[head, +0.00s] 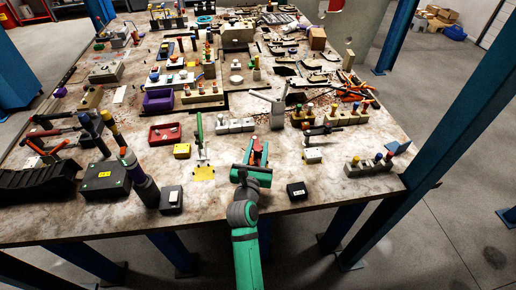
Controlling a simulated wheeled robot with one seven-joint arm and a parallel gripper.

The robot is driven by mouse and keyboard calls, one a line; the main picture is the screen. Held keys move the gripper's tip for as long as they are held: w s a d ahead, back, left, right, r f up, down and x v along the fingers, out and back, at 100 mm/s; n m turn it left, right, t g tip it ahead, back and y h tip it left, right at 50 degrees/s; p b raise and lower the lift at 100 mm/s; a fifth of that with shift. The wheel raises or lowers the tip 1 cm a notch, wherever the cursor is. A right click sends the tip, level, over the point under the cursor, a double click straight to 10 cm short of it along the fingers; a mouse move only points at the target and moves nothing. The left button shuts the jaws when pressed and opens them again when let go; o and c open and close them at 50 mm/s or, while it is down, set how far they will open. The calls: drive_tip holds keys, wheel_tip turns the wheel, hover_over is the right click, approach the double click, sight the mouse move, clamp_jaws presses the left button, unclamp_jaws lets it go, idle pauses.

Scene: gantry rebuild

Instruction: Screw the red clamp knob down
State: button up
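My gripper (257,151) is at the front middle of the table, at the end of my green and grey arm. Its fingers point away from me, toward the back of the table. A small red part (256,157) shows between or just under the fingers; it may be the red clamp knob, but it is too small and too covered to be sure. I cannot tell whether the fingers touch it. The clamp under it is hidden by my gripper.
The table (236,212) is crowded. A black box (297,190) stands right of my wrist; a green-handled toggle clamp (199,130) stands upright to the left. A white block with a clamp (313,155) is to the right.

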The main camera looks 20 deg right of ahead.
drive_tip(key=shift+a+f+m+g+h, duration=0.1)
drive_tip(key=shift+m+g+h, duration=0.2)
drive_tip(key=shift+m+g+h, duration=0.4)
drive_tip(key=shift+m+h, duration=0.1)
drive_tip(key=shift+h, duration=0.2)
drive_tip(key=shift+m+g+h, duration=1.3)
drive_tip(key=shift+g+h, duration=0.1)
drive_tip(key=shift+g, duration=0.1)
drive_tip(key=o, duration=0.9)
drive_tip(key=v, duration=1)
drive_tip(key=shift+s+a, duration=0.25)
drive_tip(key=shift+a, duration=0.05)
drive_tip(key=shift+s, duration=0.1)
